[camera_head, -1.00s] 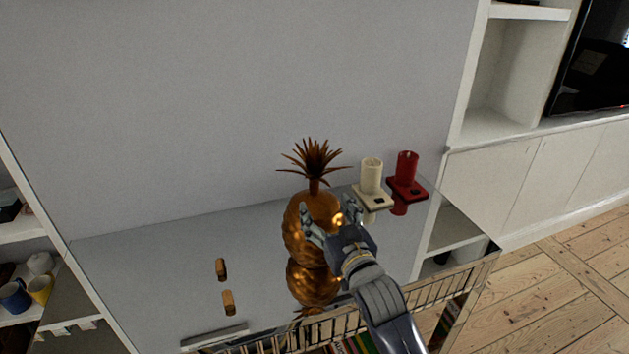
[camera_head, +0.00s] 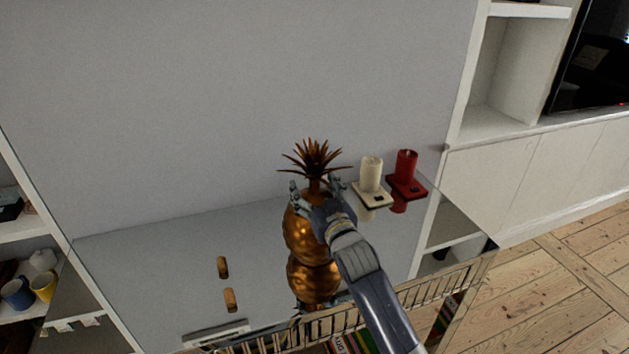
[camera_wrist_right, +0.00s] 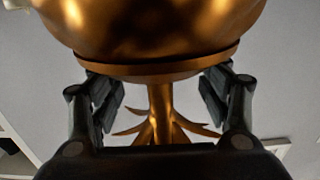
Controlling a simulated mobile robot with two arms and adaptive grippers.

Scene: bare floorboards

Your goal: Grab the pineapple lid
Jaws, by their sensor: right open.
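The golden pineapple (camera_head: 303,236) stands upright on a glossy surface, with its reflection below it. Its lid is the top part with a stem and a crown of spiky leaves (camera_head: 316,160). My right gripper (camera_head: 316,187) is open, with its fingers on either side of the upper pineapple near the base of the stem. In the right wrist view, the gripper's two fingers (camera_wrist_right: 160,100) flank the stem (camera_wrist_right: 161,104) just past the golden rim (camera_wrist_right: 160,70), with gaps between them and the stem. My left gripper is not in view.
A cream candle (camera_head: 371,173) and a red candle (camera_head: 406,166) on square bases stand close to the right of the pineapple. A small brown cork-like piece (camera_head: 222,267) is at the left. A grey wall (camera_head: 250,100) rises behind. A rail (camera_head: 440,289) runs along the front edge.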

